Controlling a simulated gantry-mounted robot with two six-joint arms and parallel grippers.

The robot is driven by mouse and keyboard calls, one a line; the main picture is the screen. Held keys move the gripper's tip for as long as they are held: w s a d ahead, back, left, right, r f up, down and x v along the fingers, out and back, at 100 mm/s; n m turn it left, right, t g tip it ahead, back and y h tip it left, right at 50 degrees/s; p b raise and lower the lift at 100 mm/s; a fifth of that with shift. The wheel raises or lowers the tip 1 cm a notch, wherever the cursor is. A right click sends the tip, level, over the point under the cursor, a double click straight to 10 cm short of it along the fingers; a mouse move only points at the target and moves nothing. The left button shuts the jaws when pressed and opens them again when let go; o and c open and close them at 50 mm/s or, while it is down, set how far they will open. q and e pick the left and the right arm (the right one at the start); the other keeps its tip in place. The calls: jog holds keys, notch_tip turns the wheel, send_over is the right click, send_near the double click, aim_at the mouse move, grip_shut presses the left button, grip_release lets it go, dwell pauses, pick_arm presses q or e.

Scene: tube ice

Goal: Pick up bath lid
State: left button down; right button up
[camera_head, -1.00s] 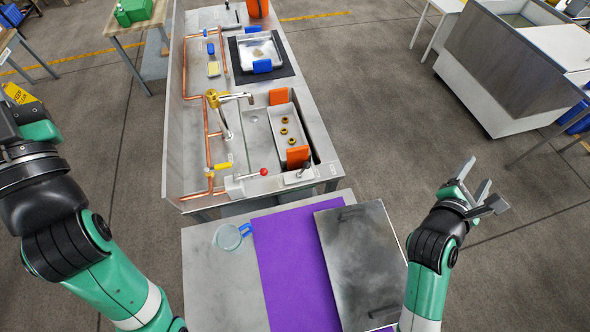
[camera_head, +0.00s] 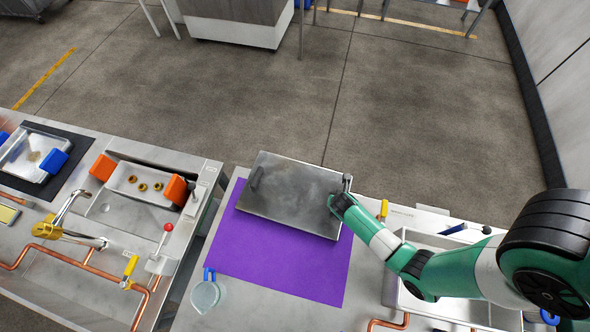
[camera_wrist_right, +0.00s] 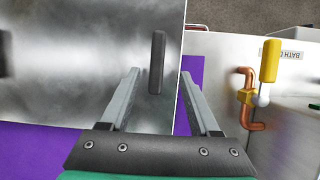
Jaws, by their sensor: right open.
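The bath lid (camera_head: 292,192) is a flat grey metal plate with a dark bar handle near its left end (camera_head: 256,178) and another near its right end (camera_head: 346,182). It lies on the purple mat (camera_head: 270,245). My right gripper (camera_head: 341,194) is at the lid's right end, close to that handle. In the right wrist view my right gripper (camera_wrist_right: 160,76) is open, its fingers on either side of the line to the dark handle (camera_wrist_right: 157,62). I cannot tell whether they touch the handle or lid. My left gripper is out of view.
A clear jug with a blue handle (camera_head: 205,294) stands left of the mat. A trough with brass rings and orange blocks (camera_head: 136,180) is further left. A metal basin (camera_head: 430,303) and a yellow-handled valve (camera_wrist_right: 268,62) lie right of the lid.

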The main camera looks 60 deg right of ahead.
jog(key=shift+d+f, duration=0.2)
jog(key=shift+f, duration=0.2)
jog(key=x, duration=0.1)
jog(key=b+x, duration=0.1)
jog(key=x, duration=0.1)
jog(key=b+x, duration=0.1)
jog(key=shift+w+d+f, duration=0.1)
jog(key=shift+w+f, duration=0.2)
jog(key=shift+f, duration=0.05)
jog(key=shift+d+f, duration=0.1)
jog(key=shift+f, duration=0.05)
jog(key=shift+f, duration=0.2)
grip_shut()
dwell(0.8)
dwell(0.4)
jog(key=shift+w, duration=0.1)
